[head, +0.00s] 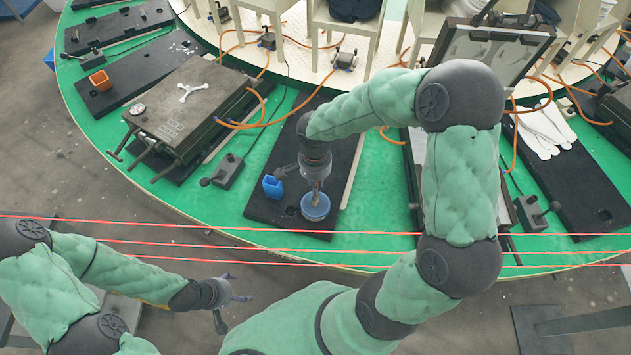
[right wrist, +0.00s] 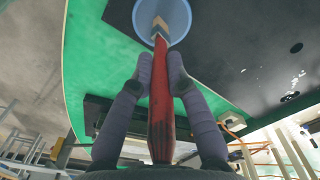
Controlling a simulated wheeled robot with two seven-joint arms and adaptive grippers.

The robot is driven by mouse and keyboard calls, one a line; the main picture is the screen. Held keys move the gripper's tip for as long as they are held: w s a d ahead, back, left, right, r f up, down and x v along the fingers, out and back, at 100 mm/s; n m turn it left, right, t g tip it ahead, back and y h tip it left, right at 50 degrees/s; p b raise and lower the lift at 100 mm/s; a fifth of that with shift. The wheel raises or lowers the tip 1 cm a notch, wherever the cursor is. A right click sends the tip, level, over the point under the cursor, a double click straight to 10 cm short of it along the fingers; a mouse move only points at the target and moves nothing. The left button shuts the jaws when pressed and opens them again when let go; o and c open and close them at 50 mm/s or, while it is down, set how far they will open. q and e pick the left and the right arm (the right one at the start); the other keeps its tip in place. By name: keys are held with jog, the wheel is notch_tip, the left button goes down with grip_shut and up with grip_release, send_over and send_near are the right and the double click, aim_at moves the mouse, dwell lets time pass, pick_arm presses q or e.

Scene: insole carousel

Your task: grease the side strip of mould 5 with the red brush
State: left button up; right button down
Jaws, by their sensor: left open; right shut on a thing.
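My right gripper (head: 315,188) is over the black board at the centre of the green carousel edge. In the right wrist view its two fingers (right wrist: 160,75) are closed around the red handle of the brush (right wrist: 161,105). The brush's head end is over or inside a round blue pot (right wrist: 178,14); I cannot tell whether it touches the grease. The pot also shows in the head view (head: 315,207), under the gripper. My left gripper (head: 228,300) is open and empty, outside the carousel. A closed mould (head: 185,108) lies left, an open one (head: 490,48) right. No mould number is readable.
A small blue box (head: 272,187) stands left of the pot on the black board (head: 265,211). An orange box (head: 100,80) is further left. White gloves (head: 545,128) lie at the right. Orange hoses run over the carousel. Red lines (head: 150,223) cross in front of its near edge.

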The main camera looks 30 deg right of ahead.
jog(key=shift+r+p, duration=1.7)
jog(key=shift+r, duration=1.5)
jog(key=shift+f, duration=0.1)
